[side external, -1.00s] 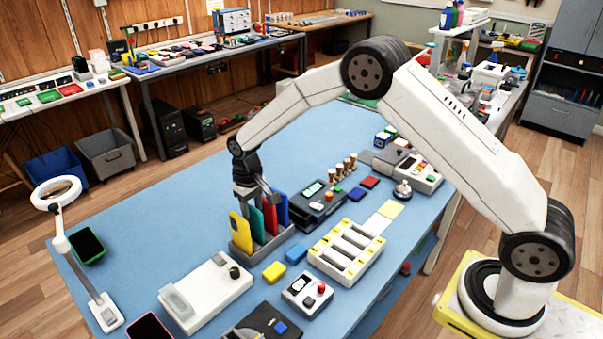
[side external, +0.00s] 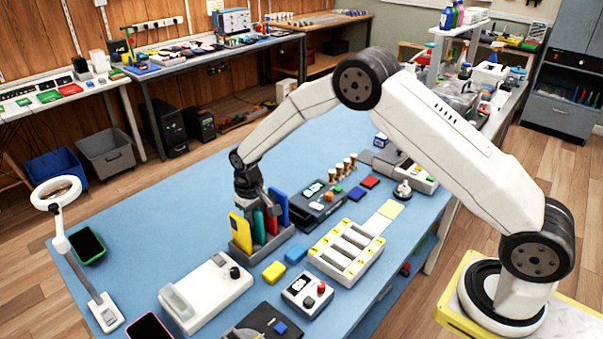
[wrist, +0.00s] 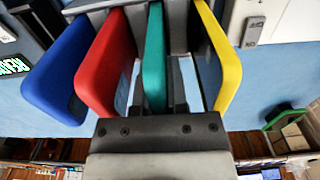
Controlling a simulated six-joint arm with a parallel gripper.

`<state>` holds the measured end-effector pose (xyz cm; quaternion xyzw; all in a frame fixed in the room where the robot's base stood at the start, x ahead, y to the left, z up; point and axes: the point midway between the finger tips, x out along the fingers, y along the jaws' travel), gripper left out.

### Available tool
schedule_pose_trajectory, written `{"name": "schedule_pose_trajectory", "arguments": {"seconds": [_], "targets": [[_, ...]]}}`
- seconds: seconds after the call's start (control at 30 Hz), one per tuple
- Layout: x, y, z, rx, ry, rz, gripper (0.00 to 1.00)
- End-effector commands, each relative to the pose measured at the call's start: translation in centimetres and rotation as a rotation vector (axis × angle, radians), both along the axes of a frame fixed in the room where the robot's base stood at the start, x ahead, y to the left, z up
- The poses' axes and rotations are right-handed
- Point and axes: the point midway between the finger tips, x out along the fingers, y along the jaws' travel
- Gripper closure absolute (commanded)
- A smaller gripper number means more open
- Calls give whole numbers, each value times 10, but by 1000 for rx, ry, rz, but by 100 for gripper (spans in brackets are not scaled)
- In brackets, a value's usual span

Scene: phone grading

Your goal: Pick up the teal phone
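The teal phone (side external: 258,227) stands on edge in a grey slotted rack (side external: 240,250), between the red phone (side external: 271,220) and the yellow phone (side external: 240,232). In the wrist view the teal phone (wrist: 154,58) runs up the middle, with the yellow phone (wrist: 220,50) to its right and the red phone (wrist: 108,60) to its left. My gripper (wrist: 160,95) is low over the rack, its fingers on either side of the teal phone's near end. It looks open; the fingertips are partly hidden by the phones and gripper body.
The blue phone (side external: 281,207) stands at the rack's right end. A white tray with yellow marks (side external: 347,250) and a black device (side external: 318,205) are to the right. A white box (side external: 206,292) is in front. Blue mat is free behind the rack.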

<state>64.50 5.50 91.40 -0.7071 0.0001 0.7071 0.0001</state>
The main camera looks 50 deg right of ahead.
Motion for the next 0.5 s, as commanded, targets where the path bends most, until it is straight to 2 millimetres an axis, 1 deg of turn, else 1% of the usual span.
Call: {"name": "schedule_pose_trajectory", "arguments": {"seconds": [0.27, 0.5], "targets": [[1, 0, 4, 0, -2, 0, 100], [0, 0, 15, 0, -1, 0, 100]]}}
